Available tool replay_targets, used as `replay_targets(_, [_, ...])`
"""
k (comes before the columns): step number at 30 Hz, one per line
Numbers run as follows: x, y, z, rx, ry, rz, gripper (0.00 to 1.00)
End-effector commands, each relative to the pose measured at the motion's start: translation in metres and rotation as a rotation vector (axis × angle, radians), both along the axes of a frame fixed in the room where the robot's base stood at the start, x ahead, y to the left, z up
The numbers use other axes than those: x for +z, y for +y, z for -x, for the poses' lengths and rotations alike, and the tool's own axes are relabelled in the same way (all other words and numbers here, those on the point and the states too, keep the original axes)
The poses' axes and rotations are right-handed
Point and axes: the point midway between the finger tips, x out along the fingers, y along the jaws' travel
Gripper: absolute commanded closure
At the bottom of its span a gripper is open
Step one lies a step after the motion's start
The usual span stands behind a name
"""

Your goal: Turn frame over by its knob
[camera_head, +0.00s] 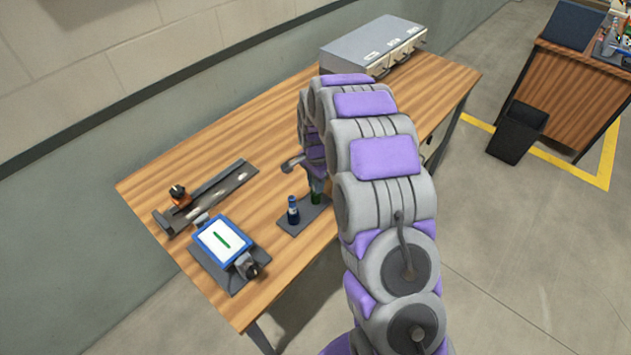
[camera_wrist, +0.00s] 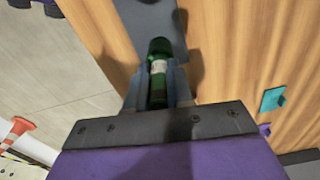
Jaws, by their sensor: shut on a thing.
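The frame (camera_head: 222,241) has a blue rim and a white face with a green stripe. It lies on a dark grey stand at the front left of the table. A dark knob (camera_head: 247,266) sits at its lower right side. My gripper (camera_wrist: 158,84) is away from the frame and knob, to their right. It is shut on a green bottle-like roller (camera_wrist: 158,62) with a pale band. In the head view the green roller (camera_head: 317,194) is at the grey holder (camera_head: 291,229), partly hidden by my arm. I cannot tell whether it touches the holder.
A dark blue bottle-like roller (camera_head: 293,207) stands on the holder. A dark rail (camera_head: 228,182) with an orange-and-black piece (camera_head: 180,196) lies behind the frame. A grey drawer cabinet (camera_head: 370,52) stands at the back. Bare table lies between rail and holder. A teal piece (camera_wrist: 272,99) shows in the wrist view.

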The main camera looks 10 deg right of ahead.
Motion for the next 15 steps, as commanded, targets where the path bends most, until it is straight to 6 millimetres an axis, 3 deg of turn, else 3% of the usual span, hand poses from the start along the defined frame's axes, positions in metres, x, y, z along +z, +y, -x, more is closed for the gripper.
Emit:
replay_targets(4, [0.0000,0.0001,-0.0002,0.000,0.000,0.000,1.00])
replay_targets(5, [0.0000,0.0001,-0.0002,0.000,0.000,0.000,0.77])
replay_targets(13, [0.0001,0.0001,-0.0003,0.000,-0.001,0.000,0.51])
replay_targets(15, [0.0001,0.0001,-0.0003,0.000,-0.001,0.000,0.49])
